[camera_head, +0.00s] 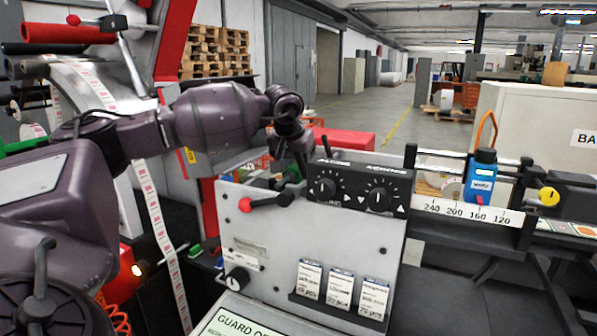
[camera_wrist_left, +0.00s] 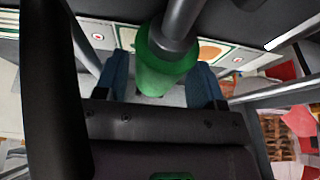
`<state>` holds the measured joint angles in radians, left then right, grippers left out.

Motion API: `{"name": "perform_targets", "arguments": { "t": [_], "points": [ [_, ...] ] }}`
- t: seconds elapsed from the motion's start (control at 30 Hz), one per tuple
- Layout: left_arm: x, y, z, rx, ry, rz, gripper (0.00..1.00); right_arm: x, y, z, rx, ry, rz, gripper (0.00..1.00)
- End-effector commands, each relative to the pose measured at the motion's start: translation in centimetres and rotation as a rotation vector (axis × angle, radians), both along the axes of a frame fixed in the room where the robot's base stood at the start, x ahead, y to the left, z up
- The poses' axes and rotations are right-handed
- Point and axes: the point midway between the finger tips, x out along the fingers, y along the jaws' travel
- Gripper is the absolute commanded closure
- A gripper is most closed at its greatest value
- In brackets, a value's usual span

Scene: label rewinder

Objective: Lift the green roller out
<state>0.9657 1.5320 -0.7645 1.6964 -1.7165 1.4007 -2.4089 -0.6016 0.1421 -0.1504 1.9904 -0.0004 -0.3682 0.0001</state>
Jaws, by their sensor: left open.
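The green roller (camera_wrist_left: 165,65) shows in the left wrist view as a green cylinder with a grey shaft running up from it. My left gripper (camera_wrist_left: 162,84) is open, with one blue finger on each side of the roller. I cannot tell whether either finger touches it. In the head view the left gripper (camera_head: 288,160) hangs behind the grey control box, and its fingertips are hard to make out. I cannot make out the roller for sure in that view. My right gripper is not in view.
The grey control box (camera_head: 290,240) has a black knob panel (camera_head: 360,188) on top and a red-tipped lever (camera_head: 266,202). A label web (camera_head: 160,225) runs down at the left. A blue bottle (camera_head: 481,178) stands by the scale at the right.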

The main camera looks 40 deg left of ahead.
Motion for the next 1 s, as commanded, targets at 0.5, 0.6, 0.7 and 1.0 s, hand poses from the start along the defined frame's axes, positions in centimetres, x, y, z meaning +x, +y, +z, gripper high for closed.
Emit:
{"name": "perform_targets", "arguments": {
  "t": [0.5, 0.6, 0.7, 1.0],
  "points": [
    [0.59, 0.17, -1.48, 0.001, -0.001, -0.001, 0.60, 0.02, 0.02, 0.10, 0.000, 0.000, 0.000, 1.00],
    [0.59, 0.17, -1.48, 0.001, -0.001, -0.001, 0.75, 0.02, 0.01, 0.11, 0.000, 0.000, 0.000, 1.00],
    [0.61, 0.18, -1.37, 0.001, -0.003, 0.000, 0.86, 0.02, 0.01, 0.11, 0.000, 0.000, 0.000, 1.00],
    [0.64, 0.18, -0.92, 0.000, -0.004, 0.000, 0.86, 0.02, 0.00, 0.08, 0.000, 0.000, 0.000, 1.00]
  ]
}}
